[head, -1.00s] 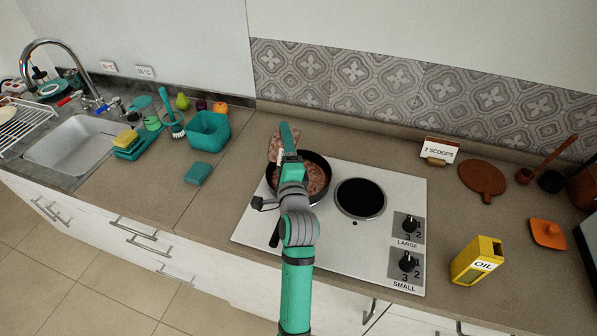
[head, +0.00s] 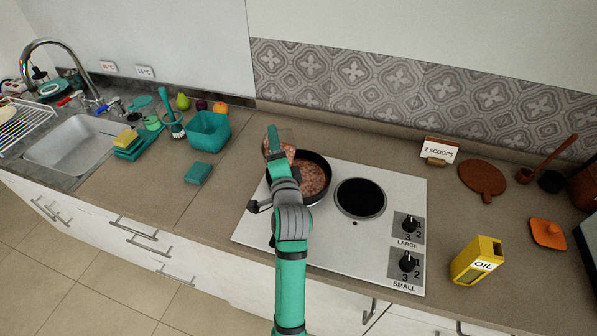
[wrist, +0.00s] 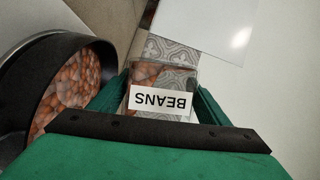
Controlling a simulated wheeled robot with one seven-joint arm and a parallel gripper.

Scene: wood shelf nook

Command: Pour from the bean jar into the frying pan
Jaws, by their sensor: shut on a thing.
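My gripper (head: 276,150) is shut on the bean jar, a clear container whose white BEANS label (wrist: 160,103) reads upside down between the fingers in the wrist view. A few beans show through its clear wall; how full it is, I cannot tell. In the head view the jar (head: 287,150) is partly hidden by my gripper, above the far left rim of the frying pan. The black frying pan (head: 325,163) sits on the left burner with a layer of reddish-brown beans in it. The pan also shows at the left of the wrist view (wrist: 22,75).
The right burner (head: 360,198) is empty. A card reading 2 SCOOPS (head: 440,149) stands at the back. A yellow oil tin (head: 477,262) is right of the hob.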

